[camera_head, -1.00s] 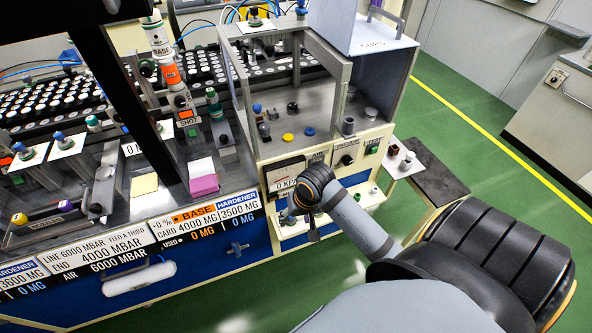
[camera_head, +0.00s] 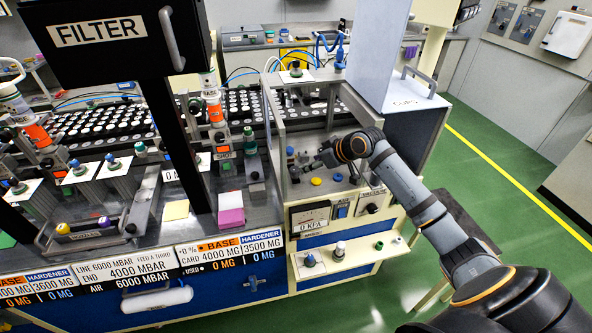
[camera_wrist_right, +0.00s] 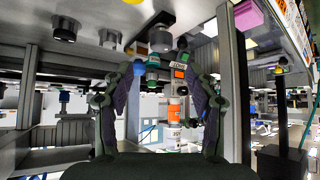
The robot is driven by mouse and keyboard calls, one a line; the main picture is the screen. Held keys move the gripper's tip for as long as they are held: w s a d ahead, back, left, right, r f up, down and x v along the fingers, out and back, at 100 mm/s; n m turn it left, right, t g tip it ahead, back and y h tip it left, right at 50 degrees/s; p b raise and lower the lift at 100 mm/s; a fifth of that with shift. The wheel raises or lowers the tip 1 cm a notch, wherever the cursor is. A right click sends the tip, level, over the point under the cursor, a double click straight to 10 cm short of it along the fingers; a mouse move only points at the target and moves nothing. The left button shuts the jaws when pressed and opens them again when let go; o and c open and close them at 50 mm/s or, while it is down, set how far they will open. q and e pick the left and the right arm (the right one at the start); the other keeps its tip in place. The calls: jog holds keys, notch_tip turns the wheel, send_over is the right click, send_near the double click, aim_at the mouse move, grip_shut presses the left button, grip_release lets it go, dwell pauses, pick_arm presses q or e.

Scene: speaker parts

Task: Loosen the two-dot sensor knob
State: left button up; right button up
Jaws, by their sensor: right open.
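My right gripper (camera_head: 313,160) reaches in from the right over the open-framed station. In the right wrist view its two fingers (camera_wrist_right: 160,72) stand apart with nothing held between them. A grey cylindrical knob (camera_wrist_right: 161,39) shows just beyond the fingertips, near the middle of that view. A dark knob (camera_wrist_right: 65,29) and a smaller grey one (camera_wrist_right: 110,38) are to its left. In the head view a blue-topped knob (camera_head: 290,151) and a dark knob (camera_head: 295,172) stand left of the gripper. I cannot make out dots on any knob. My left gripper is out of view.
A yellow disc (camera_head: 316,181) and a blue one (camera_head: 337,177) lie on the station floor near its front. Frame posts (camera_head: 282,165) bound the station.

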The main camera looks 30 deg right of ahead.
aim_at(296, 169)
jog(key=p+x, duration=0.2)
jog(key=x, duration=0.7)
jog(key=shift+w+a+f, duration=0.15)
jog(key=shift+w+f, duration=0.1)
jog(key=shift+w, duration=0.05)
jog(key=shift+w+f, duration=0.15)
jog(key=shift+f, duration=0.15)
jog(key=c, duration=1.2)
jog(key=shift+f+b, duration=0.15)
jog(key=shift+b, duration=0.4)
jog(key=n+g+y+b, duration=0.2)
jog(key=n+b, duration=0.1)
jog(key=b, duration=0.2)
jog(key=n+g+y+b, duration=0.1)
jog(key=n+y+b, duration=0.1)
jog(key=n+b, duration=0.2)
jog(key=shift+f+n+g+y+b, duration=0.1)
jog(key=shift+n+g+y+b, duration=0.25)
jog(key=shift+b, duration=0.95)
jog(key=shift+n+g+b, duration=0.55)
jog(key=shift+n+b, duration=0.2)
jog(key=shift+b, duration=0.25)
